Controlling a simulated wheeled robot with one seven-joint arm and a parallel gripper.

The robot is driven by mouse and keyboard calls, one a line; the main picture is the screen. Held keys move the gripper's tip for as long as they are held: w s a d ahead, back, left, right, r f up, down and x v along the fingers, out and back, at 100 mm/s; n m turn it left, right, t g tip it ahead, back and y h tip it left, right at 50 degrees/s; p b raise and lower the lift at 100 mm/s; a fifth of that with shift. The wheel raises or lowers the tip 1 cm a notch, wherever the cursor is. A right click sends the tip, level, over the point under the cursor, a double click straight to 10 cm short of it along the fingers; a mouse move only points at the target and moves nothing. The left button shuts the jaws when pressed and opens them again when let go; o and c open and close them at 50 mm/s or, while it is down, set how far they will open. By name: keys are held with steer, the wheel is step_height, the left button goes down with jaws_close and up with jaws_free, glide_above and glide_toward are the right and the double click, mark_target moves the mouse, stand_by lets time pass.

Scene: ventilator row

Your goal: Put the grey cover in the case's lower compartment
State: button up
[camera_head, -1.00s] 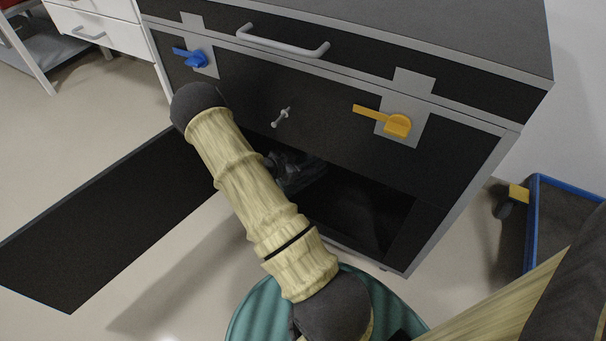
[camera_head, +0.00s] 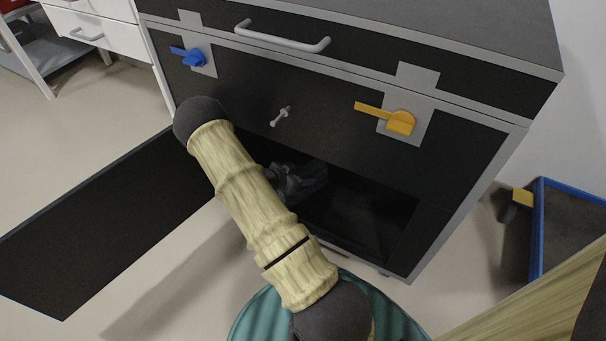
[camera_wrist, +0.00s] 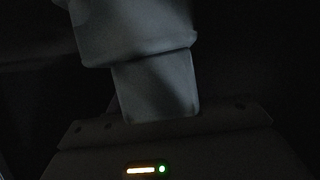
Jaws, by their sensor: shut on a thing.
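The case (camera_head: 340,130) stands ahead with its lower compartment (camera_head: 365,215) open and dark inside. In the head view, a dark grey end of my arm, with my gripper (camera_head: 300,180), reaches into the left part of that opening. My own forearm hides much of it. In the wrist view, a wide grey piece (camera_wrist: 135,35) that looks like the grey cover sits at the end of a narrower grey part in front of the gripper's body. My gripper is shut on it. The light is too dim to see exactly where fingers and cover meet.
A dark panel (camera_head: 95,235) lies low at the left of the opening. The case's front carries a blue lever (camera_head: 188,56), a yellow lever (camera_head: 395,119) and a small grey handle (camera_head: 280,117). A blue-edged cart (camera_head: 540,225) stands at the right.

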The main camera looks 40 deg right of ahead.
steer(key=o, duration=1.1)
steer(key=shift+o, duration=0.2)
steer(key=shift+a+r+p, duration=0.4)
steer(key=shift+r, duration=0.05)
steer(key=p+v, duration=0.5)
steer(key=v, duration=0.6)
steer(key=shift+p, duration=0.4)
steer(key=shift+a, duration=0.1)
